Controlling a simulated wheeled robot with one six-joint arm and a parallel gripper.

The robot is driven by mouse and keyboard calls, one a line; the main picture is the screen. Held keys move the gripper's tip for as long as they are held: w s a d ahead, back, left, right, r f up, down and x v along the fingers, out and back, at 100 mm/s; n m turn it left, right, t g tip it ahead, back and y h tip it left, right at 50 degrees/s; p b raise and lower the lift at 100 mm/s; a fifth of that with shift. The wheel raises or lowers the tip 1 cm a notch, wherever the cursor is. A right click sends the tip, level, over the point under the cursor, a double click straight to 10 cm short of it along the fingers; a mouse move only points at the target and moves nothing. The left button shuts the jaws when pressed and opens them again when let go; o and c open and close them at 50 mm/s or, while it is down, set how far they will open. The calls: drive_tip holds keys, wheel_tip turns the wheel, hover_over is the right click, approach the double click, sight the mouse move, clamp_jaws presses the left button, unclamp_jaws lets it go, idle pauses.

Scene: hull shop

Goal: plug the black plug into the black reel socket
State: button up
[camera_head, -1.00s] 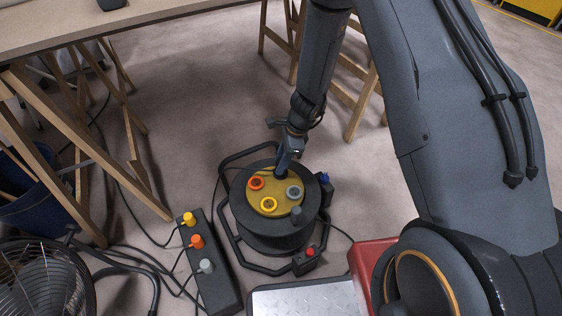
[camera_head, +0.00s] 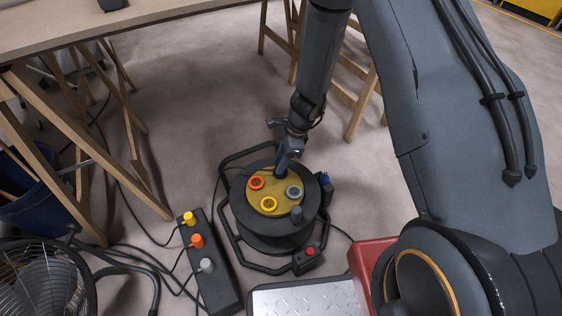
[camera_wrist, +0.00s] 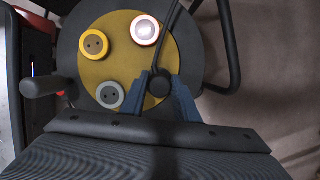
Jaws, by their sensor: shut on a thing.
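The cable reel (camera_head: 273,222) stands on the floor with a yellow socket face (camera_head: 268,188) on top. That face carries an orange (camera_head: 256,183), a yellow (camera_head: 268,204) and a grey socket (camera_head: 293,192). My gripper (camera_head: 282,170) is over the far part of the face, its blue fingers pointing down. In the wrist view the fingers (camera_wrist: 160,88) are shut on the round black plug (camera_wrist: 158,86), with its cable running up. The black socket is hidden under the plug and fingers; I cannot tell how deep the plug sits.
A black power strip (camera_head: 211,262) with yellow, orange and grey plugs lies left of the reel. A fan (camera_head: 45,280) is at bottom left, and a red case (camera_head: 368,262) is at right. Wooden trestles (camera_head: 130,150) hold a table (camera_head: 180,8) behind. The reel's tubular frame surrounds it.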

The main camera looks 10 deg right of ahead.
drive_tip(key=shift+f+b, duration=0.4)
drive_tip(key=shift+f, duration=0.15)
drive_tip(key=o, duration=1.1)
drive_tip(key=p+v, duration=0.3)
drive_tip(key=v, duration=0.4)
drive_tip(key=shift+d+r, duration=0.15)
drive_tip(key=shift+r, duration=0.2)
